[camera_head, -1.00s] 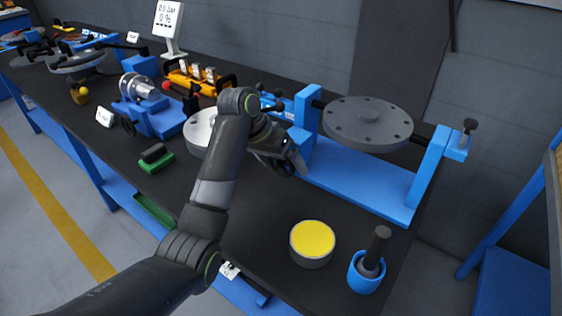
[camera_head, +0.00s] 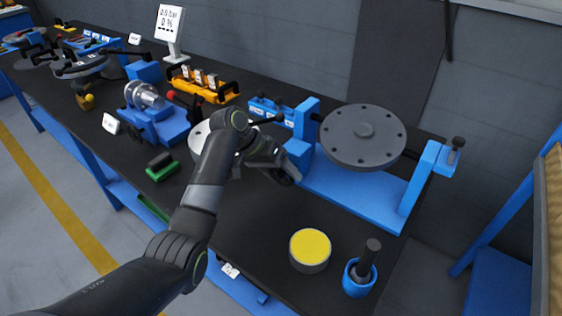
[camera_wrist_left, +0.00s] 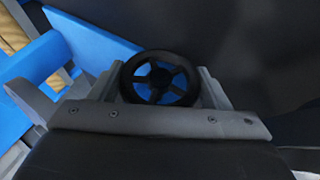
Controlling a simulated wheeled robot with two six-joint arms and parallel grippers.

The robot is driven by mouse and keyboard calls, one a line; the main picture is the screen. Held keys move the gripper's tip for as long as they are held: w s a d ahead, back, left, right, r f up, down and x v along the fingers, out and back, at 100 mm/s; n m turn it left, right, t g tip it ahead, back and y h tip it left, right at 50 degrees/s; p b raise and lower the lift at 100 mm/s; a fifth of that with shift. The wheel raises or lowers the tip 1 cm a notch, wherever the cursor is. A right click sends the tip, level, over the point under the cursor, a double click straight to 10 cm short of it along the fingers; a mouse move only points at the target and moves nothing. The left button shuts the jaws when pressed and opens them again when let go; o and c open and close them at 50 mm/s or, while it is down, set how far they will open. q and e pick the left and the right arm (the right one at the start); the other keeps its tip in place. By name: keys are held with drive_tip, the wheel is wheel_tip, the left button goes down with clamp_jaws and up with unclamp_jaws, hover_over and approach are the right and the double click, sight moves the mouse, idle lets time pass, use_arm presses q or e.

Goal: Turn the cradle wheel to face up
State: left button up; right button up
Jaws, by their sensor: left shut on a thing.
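The blue cradle (camera_head: 350,188) stands at the right of the bench and carries a grey flanged disc (camera_head: 345,147) with a ring of bolt holes. The disc's face is tilted, partly upward and toward the camera. In the left wrist view, a black spoked handwheel (camera_wrist_left: 125,78) sits between my left gripper's fingers (camera_wrist_left: 160,88), against a blue part of the cradle. My left gripper (camera_head: 285,174) is shut on this wheel at the cradle's left end. The wheel is hidden behind the gripper in the head view. My right gripper does not show.
A yellow-topped round tin (camera_head: 310,250) and a blue cup (camera_head: 360,277) with a dark-handled tool stand at the bench's front right. A blue fixture (camera_head: 160,122), an orange rack (camera_head: 205,84) and a small display (camera_head: 169,25) stand to the left. Bare black bench lies before the cradle.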

use_arm(q)
drive_tip(key=shift+r+g+h+p, duration=0.15)
drive_tip(key=shift+g+h+p, duration=0.25)
drive_tip(key=shift+h+p, duration=0.25)
drive_tip(key=shift+n+g+h, duration=0.3)
drive_tip(key=shift+h, duration=0.25)
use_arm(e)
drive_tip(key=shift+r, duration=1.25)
use_arm(q)
drive_tip(key=o, duration=1)
drive_tip(key=v, duration=1.7)
drive_tip(key=shift+a+b, duration=0.2)
drive_tip(key=shift+b, duration=0.2)
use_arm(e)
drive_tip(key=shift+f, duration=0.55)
